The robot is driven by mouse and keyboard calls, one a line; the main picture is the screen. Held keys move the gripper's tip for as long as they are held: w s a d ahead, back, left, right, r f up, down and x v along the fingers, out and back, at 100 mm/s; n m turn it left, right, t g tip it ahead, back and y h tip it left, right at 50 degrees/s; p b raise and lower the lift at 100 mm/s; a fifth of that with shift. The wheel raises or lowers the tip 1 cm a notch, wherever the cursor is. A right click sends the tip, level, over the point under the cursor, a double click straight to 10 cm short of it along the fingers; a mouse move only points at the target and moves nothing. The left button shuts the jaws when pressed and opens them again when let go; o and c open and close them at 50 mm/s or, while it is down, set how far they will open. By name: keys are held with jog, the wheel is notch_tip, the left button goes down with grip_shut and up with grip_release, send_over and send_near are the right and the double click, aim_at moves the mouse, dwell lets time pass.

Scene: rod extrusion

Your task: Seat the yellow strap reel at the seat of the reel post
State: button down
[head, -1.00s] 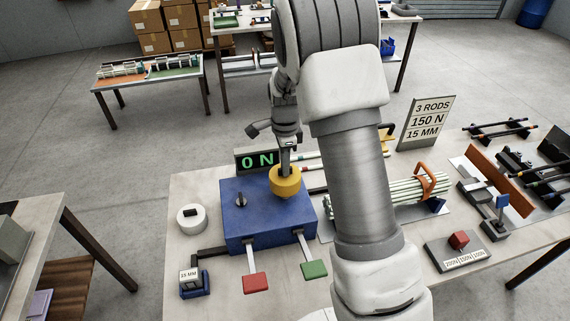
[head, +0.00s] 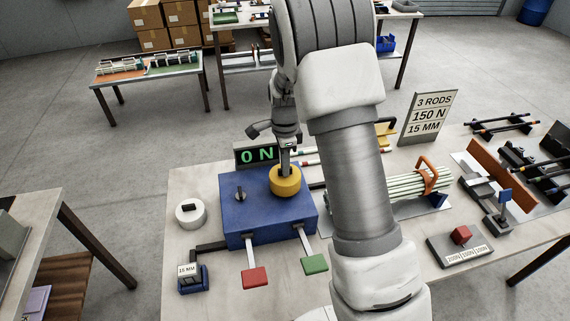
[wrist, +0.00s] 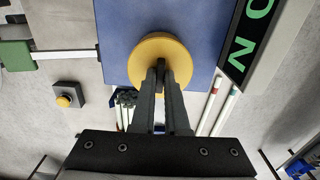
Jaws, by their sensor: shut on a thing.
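The yellow strap reel (head: 286,184) is over the right half of the top of a blue box (head: 250,215). My gripper (head: 285,170) is shut on the reel from above; the fingers also show at the reel in the wrist view (wrist: 162,68). The reel looks level. I cannot tell whether it touches the box top. No post shows under the reel; that spot is hidden by it. A short dark upright peg (head: 240,194) stands on the left part of the box top, apart from the reel, and I cannot tell whether it is the reel post.
A display reading 0 N (head: 256,154) stands behind the box. A red paddle (head: 255,278) and a green paddle (head: 315,265) stick out in front. A white round thing (head: 190,214) lies left. Bundled rods (head: 405,188) lie right, beyond my arm.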

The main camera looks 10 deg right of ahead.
jog(key=shift+f+b, duration=0.5)
jog(key=shift+f, duration=0.3)
jog(key=c, duration=0.8)
grip_release()
jog(key=shift+c, duration=0.2)
notch_tip(320, 180, up, 18)
jog(key=shift+f, duration=0.25)
